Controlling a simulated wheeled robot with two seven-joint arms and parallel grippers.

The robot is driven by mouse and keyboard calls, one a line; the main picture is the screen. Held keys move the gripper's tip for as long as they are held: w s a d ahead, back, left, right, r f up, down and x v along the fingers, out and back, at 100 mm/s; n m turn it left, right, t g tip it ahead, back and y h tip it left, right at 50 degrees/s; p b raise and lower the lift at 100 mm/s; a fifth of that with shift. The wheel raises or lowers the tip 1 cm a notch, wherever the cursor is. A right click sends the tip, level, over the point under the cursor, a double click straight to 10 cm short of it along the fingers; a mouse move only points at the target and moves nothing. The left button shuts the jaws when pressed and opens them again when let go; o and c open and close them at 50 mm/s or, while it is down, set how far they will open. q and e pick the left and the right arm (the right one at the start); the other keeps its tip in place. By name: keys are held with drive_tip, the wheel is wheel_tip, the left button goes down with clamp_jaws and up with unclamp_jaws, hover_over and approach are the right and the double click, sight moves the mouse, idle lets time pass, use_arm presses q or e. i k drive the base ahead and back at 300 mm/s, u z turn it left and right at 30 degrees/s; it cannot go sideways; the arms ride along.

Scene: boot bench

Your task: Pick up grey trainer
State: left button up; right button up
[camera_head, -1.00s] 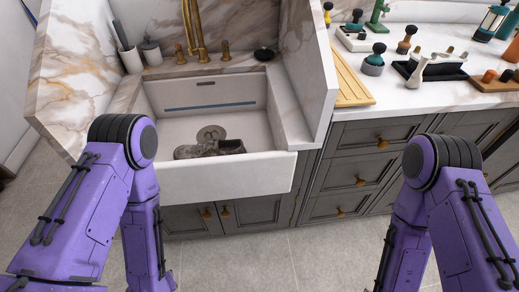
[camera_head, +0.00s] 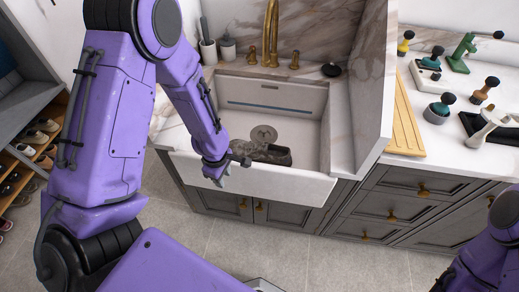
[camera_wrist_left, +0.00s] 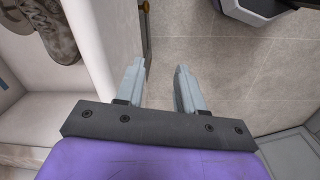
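The grey trainer (camera_head: 268,152) lies in the white sink (camera_head: 300,183), beside the drain. Part of it also shows at the upper left of the left wrist view (camera_wrist_left: 52,30). My left gripper (camera_head: 218,182) is at the sink's front edge, left of and nearer than the trainer, and apart from it. In the left wrist view its two fingers (camera_wrist_left: 158,78) are spread with nothing between them, over the floor just outside the sink. My right arm shows at the lower right of the head view, but its gripper is out of view.
A brass tap (camera_head: 271,35) stands behind the sink. A marble side panel (camera_head: 362,85) rises at the sink's right. The counter beyond holds a wooden board (camera_head: 403,115) and several brushes. A shoe rack (camera_head: 30,150) stands at the far left.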

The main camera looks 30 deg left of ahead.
sight(259, 151)
drive_tip(key=u, duration=0.05)
drive_tip(key=i, duration=0.9)
drive_tip(key=z, duration=0.05)
